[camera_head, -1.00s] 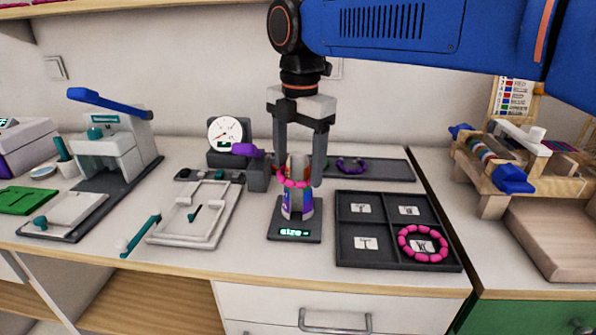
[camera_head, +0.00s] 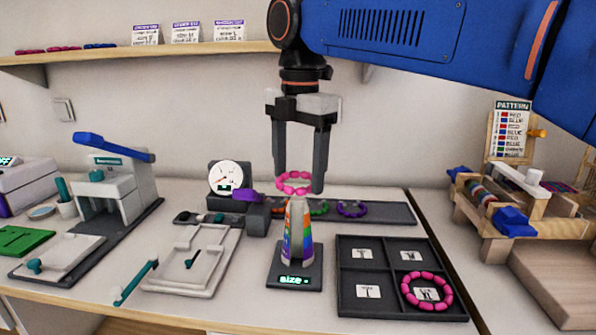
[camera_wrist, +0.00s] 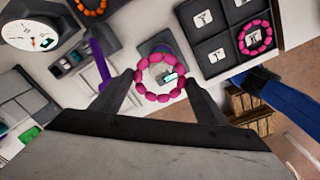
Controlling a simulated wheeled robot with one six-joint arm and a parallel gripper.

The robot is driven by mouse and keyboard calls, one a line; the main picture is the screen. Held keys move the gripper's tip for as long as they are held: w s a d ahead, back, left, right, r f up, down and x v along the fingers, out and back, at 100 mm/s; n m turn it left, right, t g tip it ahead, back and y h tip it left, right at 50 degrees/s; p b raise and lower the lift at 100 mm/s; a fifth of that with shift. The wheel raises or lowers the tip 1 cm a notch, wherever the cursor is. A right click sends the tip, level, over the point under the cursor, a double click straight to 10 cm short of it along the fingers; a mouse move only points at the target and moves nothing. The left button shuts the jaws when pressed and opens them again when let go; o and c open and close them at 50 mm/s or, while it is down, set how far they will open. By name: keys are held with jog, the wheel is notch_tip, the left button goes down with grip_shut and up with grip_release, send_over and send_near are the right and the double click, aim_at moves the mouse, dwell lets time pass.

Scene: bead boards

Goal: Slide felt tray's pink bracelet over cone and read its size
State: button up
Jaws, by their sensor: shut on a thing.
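My gripper (camera_head: 298,185) is shut on a pink beaded bracelet (camera_head: 293,183) and holds it just above the tip of the rainbow-striped cone (camera_head: 298,235). The bracelet also shows between the fingers in the wrist view (camera_wrist: 159,98). The cone stands upright on a dark base whose display (camera_head: 294,280) reads "size" followed by a dash. The grey felt tray (camera_head: 392,213) lies behind, with orange, green (camera_head: 319,208) and purple (camera_head: 351,209) bracelets on it; the orange one is partly hidden by the cone.
A dark four-compartment tray (camera_head: 391,289) right of the cone has labelled cards; another pink bracelet (camera_head: 427,291) lies in its front right compartment. A dial gauge (camera_head: 228,179) and a white frame (camera_head: 195,260) stand left. A wooden loom (camera_head: 500,200) is at right.

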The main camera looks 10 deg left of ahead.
aim_at(298, 200)
jog(key=m, duration=0.3)
jog(key=shift+r+m, duration=0.3)
jog(key=shift+m, duration=0.1)
jog(key=m, duration=0.4)
jog(key=shift+r, duration=0.3)
jog(key=m, duration=0.3)
jog(key=r+m, duration=0.1)
jog(key=m, duration=0.7)
jog(key=r+m, duration=0.1)
jog(key=m, duration=0.1)
jog(key=shift+m, duration=0.4)
jog(key=shift+f+m, duration=1.75)
jog(key=shift+f, duration=0.8)
jog(key=shift+f+m, duration=1.75)
jog(key=shift+f, duration=0.8)
